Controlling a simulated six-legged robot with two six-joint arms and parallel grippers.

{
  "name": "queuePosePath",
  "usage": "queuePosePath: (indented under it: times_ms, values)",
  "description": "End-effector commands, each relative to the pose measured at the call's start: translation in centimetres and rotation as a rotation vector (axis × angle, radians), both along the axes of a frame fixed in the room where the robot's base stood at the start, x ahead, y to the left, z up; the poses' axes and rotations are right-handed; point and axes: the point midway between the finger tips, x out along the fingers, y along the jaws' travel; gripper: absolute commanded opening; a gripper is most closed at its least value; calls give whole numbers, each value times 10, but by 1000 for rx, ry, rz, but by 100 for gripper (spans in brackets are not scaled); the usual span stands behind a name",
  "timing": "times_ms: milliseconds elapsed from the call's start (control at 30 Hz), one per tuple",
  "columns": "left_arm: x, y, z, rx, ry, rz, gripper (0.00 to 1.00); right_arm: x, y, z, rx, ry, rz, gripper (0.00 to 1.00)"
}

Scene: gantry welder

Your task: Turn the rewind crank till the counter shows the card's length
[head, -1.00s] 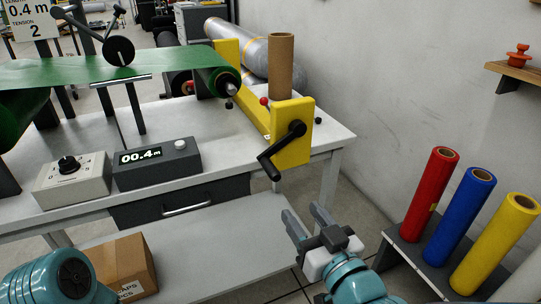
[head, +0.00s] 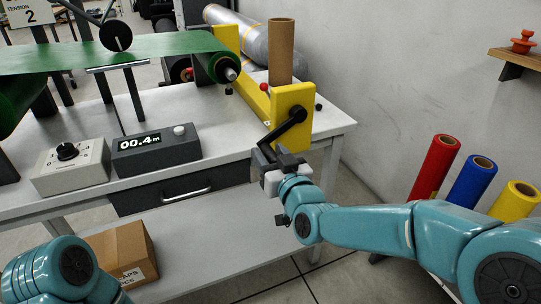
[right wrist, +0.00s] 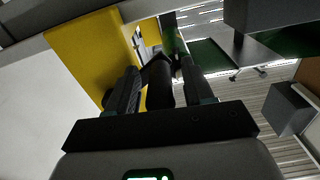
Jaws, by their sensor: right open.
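The black rewind crank (head: 288,128) is on the yellow bracket (head: 292,100) at the table's right end, its arm slanting down-left. My right gripper (head: 264,154) is at the crank's handle end and hides most of the handle. In the right wrist view the dark handle (right wrist: 160,86) lies between the two open fingers (right wrist: 160,80), with no clear grip on it. The counter (head: 155,150) reads 00.4 m. The card (head: 27,12) is cut off at the top; only "TENSION 2" is readable now. My left gripper is out of view.
A green film web (head: 150,52) runs to a roll beside the bracket. A dial box (head: 70,165) stands left of the counter. A cardboard tube (head: 280,50) stands behind the bracket. Red, blue and yellow rolls (head: 473,182) stand at right, partly behind my arm.

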Motion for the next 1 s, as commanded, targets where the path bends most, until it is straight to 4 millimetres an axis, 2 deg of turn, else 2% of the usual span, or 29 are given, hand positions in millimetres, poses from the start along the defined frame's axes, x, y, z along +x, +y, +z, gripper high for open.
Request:
queuePosePath:
  times_ms: [167,333,467,633,933,967,1000]
  values:
    - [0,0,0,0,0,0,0,0,0,0,0,0,0,52]
    - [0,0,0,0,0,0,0,0,0,0,0,0,0,0]
    - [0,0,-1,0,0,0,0,0,0,0,3,1,0,0]
    - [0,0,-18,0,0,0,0,-3,7,11,123,38,1,0]
    - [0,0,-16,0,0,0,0,-3,8,19,161,53,1,0]
    - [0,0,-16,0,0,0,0,-3,8,19,161,53,1,30]
    - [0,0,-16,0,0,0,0,-3,8,19,161,52,1,43]
